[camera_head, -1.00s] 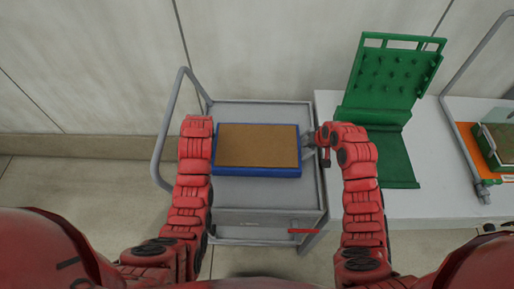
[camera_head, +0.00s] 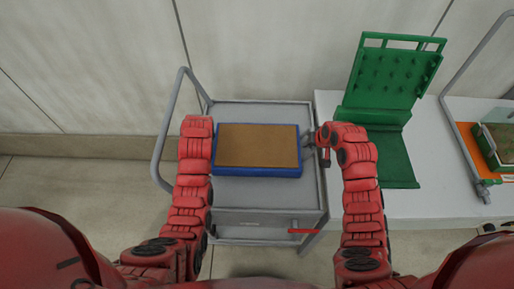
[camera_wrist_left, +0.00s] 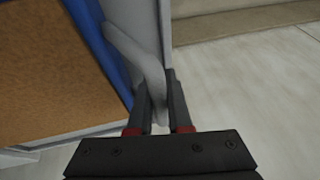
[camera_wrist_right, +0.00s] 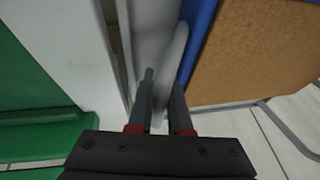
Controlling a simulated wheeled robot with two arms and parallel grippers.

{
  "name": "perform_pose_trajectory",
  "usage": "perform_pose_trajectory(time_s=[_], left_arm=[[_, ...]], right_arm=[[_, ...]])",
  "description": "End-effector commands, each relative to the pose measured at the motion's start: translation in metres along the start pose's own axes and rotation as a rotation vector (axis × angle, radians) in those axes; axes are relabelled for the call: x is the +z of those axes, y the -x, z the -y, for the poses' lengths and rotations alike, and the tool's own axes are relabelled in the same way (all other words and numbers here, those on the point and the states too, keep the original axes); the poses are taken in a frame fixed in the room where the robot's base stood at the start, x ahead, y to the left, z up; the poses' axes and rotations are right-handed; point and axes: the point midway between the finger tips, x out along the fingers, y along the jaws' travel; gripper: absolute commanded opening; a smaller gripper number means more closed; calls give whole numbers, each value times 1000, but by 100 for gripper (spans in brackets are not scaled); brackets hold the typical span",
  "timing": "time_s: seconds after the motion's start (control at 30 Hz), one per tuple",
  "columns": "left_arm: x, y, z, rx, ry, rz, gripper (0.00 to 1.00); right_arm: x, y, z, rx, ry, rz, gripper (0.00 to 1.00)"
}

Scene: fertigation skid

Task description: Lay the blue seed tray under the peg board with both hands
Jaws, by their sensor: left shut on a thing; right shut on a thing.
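The blue seed tray (camera_head: 258,171), filled flat with brown material (camera_head: 258,145), is level over the grey trolley top (camera_head: 250,110); I cannot tell whether it touches. My left gripper (camera_wrist_left: 160,82) is shut on a pale grey handle (camera_wrist_left: 140,60) at the tray's left side; the head view hides its fingers behind my arm. My right gripper (camera_wrist_right: 163,80) is shut on the matching handle (camera_wrist_right: 175,55) at the right side. The green peg board (camera_head: 395,75) leans upright on the white bench, with a green base (camera_head: 397,160) in front.
The white bench (camera_head: 440,190) stands right of the trolley, close beside it. The trolley's grey push rail (camera_head: 168,125) rises at left. Farther right on the bench are an orange mat (camera_head: 468,145), a clear-sided box (camera_head: 497,145) and a grey pipe frame (camera_head: 470,55).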

Motion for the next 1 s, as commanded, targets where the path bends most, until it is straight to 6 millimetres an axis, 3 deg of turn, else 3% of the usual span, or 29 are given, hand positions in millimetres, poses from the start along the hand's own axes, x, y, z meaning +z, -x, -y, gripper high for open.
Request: perform_pose_trajectory(time_s=[0.37,0.8,1.0], left_arm=[[-2,4,1,0,0,-2,0],[-18,42,9,0,0,-3,0],[-20,47,10,0,0,-3,0]], right_arm=[[-2,4,1,0,0,0,0],[-18,41,9,-1,1,-1,0],[-20,47,10,-1,1,-1,0]])
